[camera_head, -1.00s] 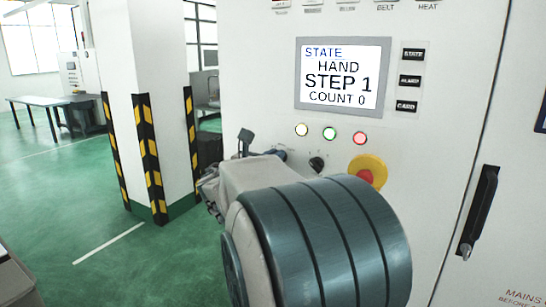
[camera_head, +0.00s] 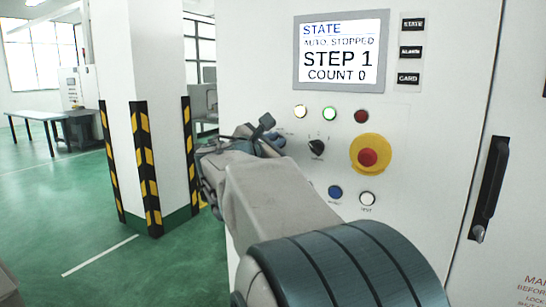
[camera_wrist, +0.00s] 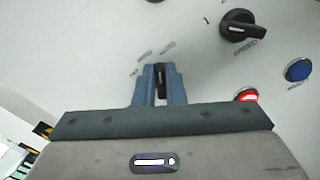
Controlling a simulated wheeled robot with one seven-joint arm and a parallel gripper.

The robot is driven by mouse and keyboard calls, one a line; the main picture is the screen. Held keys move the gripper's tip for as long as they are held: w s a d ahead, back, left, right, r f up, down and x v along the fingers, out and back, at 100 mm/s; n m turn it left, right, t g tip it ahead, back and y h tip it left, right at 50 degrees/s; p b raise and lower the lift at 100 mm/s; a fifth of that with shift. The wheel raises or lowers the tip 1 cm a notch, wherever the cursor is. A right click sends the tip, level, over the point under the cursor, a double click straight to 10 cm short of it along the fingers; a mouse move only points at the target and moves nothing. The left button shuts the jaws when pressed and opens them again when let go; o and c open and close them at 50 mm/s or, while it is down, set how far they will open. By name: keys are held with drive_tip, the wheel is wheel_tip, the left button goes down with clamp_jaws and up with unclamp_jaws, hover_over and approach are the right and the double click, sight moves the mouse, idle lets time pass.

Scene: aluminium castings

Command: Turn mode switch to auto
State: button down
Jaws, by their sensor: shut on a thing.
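The mode switch (camera_wrist: 160,80) is a small black knob on the pale cabinet front, between my fingers in the wrist view. My gripper (camera_wrist: 159,88) is shut on it, and the blue-grey fingers hide most of the knob. Faint labels stand on the panel just beyond the fingers. In the head view my gripper (camera_head: 275,141) is at the panel, left of another black selector knob (camera_head: 316,147), and the switch itself is hidden there. The display (camera_head: 341,52) reads AUTO, STOPPED, STEP 1, COUNT 0.
That other selector (camera_wrist: 240,26) is right of my fingers in the wrist view. A red emergency stop (camera_head: 368,157) on yellow, a blue button (camera_head: 335,192) and a white button (camera_head: 367,198) are nearby. A striped pillar (camera_head: 150,165) stands left, with open green floor beyond.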

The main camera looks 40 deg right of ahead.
drive_tip(key=shift+s+f+m+b, duration=0.15)
drive_tip(key=shift+f+m+b, duration=0.15)
drive_tip(key=shift+m+b, duration=0.95)
drive_tip(key=shift+r, duration=0.1)
drive_tip(key=c, duration=1.5)
unclamp_jaws()
drive_tip(key=v, duration=1.3)
drive_tip(key=shift+s+a, duration=0.15)
drive_tip(key=shift+a, duration=0.2)
